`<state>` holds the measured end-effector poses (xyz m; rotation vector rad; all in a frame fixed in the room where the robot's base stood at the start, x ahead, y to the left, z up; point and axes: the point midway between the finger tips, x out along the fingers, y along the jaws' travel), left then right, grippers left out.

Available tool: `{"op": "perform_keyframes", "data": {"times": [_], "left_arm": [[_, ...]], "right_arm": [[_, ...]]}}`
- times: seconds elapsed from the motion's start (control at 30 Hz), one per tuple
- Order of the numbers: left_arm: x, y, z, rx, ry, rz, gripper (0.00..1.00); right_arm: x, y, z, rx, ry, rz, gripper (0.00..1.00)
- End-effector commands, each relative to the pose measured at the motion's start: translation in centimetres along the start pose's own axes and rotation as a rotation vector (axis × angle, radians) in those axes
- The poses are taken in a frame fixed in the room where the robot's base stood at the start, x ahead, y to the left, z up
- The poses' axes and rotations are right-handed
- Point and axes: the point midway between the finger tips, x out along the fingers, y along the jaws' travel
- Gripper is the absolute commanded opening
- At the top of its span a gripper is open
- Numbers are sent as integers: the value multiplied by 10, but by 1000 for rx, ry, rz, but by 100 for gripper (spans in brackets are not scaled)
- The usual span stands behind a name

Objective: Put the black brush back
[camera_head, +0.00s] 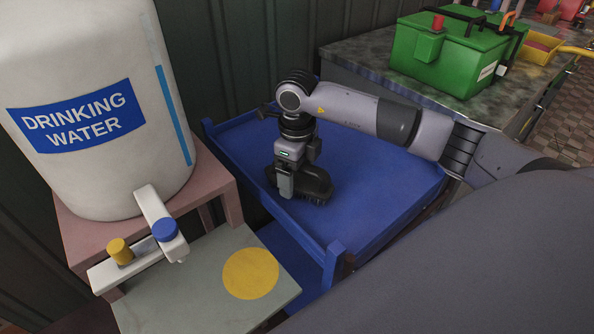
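The black brush (318,186) rests on the blue cart top (375,205), near its left side. My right gripper (286,184) points down at the brush. Its visible grey finger overlaps the brush's left part in the picture. The other finger is hidden, so I cannot tell whether the gripper is shut on the brush or open around it. My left gripper is not in view.
A white drinking-water barrel (95,185) with taps stands on a pinkish stand (80,235) at the left. A pale board with a yellow disc (250,273) lies below. A green box (455,58) sits on a dark counter (375,50) behind. The cart's right part is clear.

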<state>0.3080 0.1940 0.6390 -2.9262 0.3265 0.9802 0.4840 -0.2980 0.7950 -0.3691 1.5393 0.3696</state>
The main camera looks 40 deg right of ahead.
Motion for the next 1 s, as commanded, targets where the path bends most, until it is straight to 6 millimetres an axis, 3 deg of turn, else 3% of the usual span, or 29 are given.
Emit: {"op": "perform_keyframes", "data": {"times": [0.27,0.7,1.0], "left_arm": [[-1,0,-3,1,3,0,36],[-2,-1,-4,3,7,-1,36],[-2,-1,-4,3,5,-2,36]], "right_arm": [[-7,0,0,0,-2,-1,88],[-94,-1,1,0,-4,-3,88],[-122,0,0,0,-1,0,88]]}}
